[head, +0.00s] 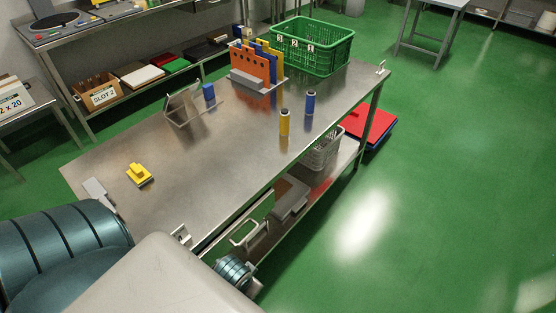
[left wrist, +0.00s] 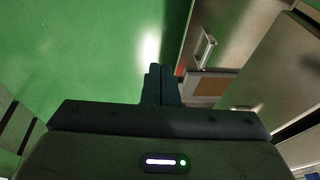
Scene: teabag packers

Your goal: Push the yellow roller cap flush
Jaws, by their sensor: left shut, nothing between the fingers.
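A yellow cylinder (head: 284,124), likely the yellow roller, stands upright near the front edge of the steel table (head: 215,150). Its top end looks pale and dark; it is too small to tell how far any cap sticks out. A similar blue cylinder (head: 310,104) stands just beyond it to the right. My left gripper (left wrist: 160,70) shows in the left wrist view with its fingers together and nothing between them. It faces the green floor and a table edge, and no roller shows there. I cannot make out either gripper in the head view.
A yellow stepped block (head: 139,174) lies at the table's near left. A tilted metal stand (head: 183,105) and a blue block (head: 209,92) stand mid-table. An orange rack (head: 252,65) and a green crate (head: 340,56) are at the far end. Bare steel surrounds the cylinders.

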